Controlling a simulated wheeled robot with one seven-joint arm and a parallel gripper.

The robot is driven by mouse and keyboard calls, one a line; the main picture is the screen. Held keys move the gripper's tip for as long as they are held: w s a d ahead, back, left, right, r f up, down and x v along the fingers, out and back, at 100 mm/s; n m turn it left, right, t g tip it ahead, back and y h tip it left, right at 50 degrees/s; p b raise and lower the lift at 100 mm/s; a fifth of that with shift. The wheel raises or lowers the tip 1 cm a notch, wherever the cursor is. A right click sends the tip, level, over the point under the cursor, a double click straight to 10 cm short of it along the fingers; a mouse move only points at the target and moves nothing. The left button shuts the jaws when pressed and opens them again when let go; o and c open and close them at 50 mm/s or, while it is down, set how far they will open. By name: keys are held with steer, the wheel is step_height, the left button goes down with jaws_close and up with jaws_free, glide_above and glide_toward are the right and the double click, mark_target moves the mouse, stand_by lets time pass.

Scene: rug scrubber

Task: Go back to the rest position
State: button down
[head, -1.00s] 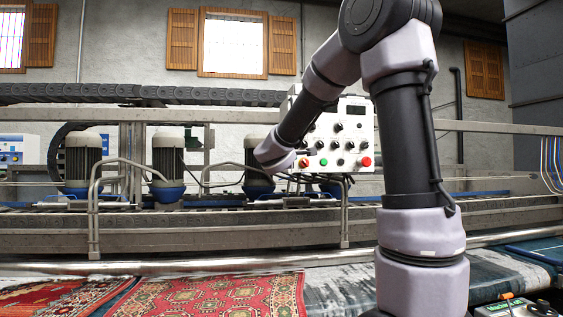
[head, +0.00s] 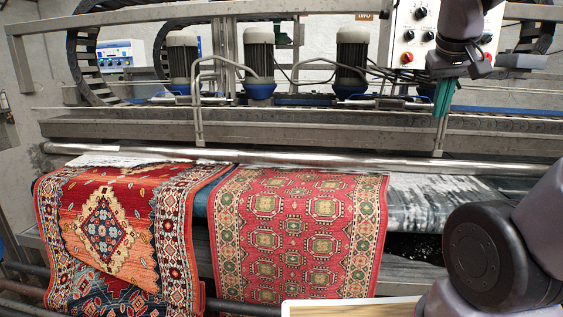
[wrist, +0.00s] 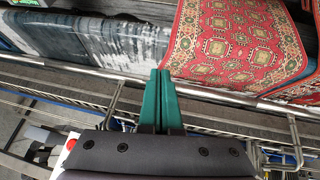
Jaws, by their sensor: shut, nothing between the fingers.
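My gripper (head: 442,97) shows at the upper right of the head view, with its green fingers pointing down in front of the machine's rail. In the wrist view my gripper (wrist: 160,75) has its two green fingers pressed together with nothing between them. The fingers are over the machine's front, near the metal roller. My arm's dark joint and pale links fill the lower right of the head view.
A red rug (head: 295,240) and an orange patterned rug (head: 115,230) hang over the machine's front. Behind are a steel roller (head: 300,160), motors (head: 258,55) and a control panel (head: 408,35) close to my gripper.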

steer(key=s+a+m+t+y, duration=0.1)
steer(key=s+a+y, duration=0.3)
steer(key=a, duration=0.4)
steer(key=shift+s+a+r+m+y, duration=0.15)
steer(key=shift+a+r+m+y, duration=0.2)
steer(key=shift+m, duration=0.45)
steer(key=shift+d+f, duration=0.1)
steer(key=shift+d, duration=0.1)
stand_by(0.4)
